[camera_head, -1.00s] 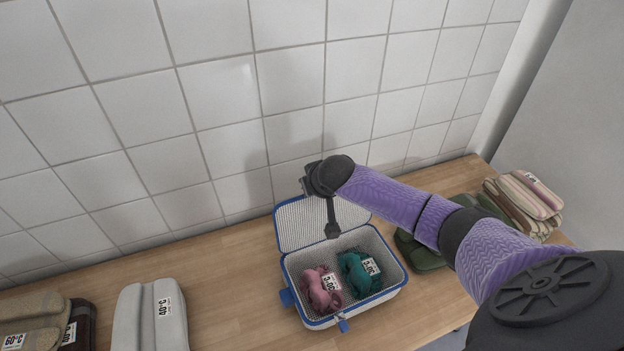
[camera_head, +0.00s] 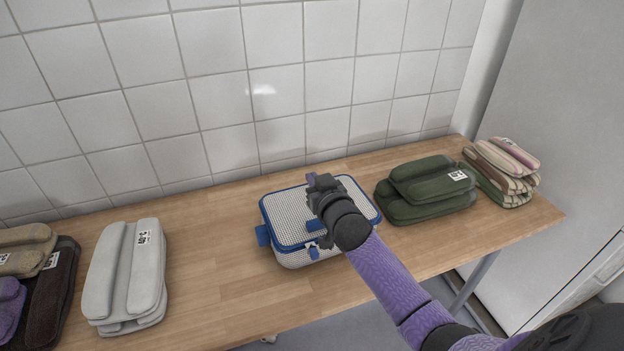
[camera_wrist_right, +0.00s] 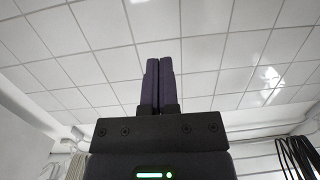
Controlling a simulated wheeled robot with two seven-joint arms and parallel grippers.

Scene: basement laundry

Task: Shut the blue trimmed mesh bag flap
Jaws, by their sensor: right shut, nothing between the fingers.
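The blue trimmed mesh bag (camera_head: 293,257) sits on the wooden table. Its flap (camera_head: 288,212) lies down flat over the body, with the blue trim meeting the front rim as far as it shows. The pink and teal bundles inside are hidden. My right gripper (camera_head: 322,185) is over the right part of the flap and hides some of it; I cannot tell whether it touches. In the right wrist view, its two dark fingers (camera_wrist_right: 159,84) are together and hold nothing. My left gripper is not in view.
A grey folded stack (camera_head: 125,275) stands left of the bag, with brown and tan stacks (camera_head: 50,285) farther left. Green folded cloth (camera_head: 430,190) and a striped stack (camera_head: 503,172) are to the right. The tiled wall (camera_head: 220,90) is behind. Bare table (camera_head: 215,270) lies left of the bag.

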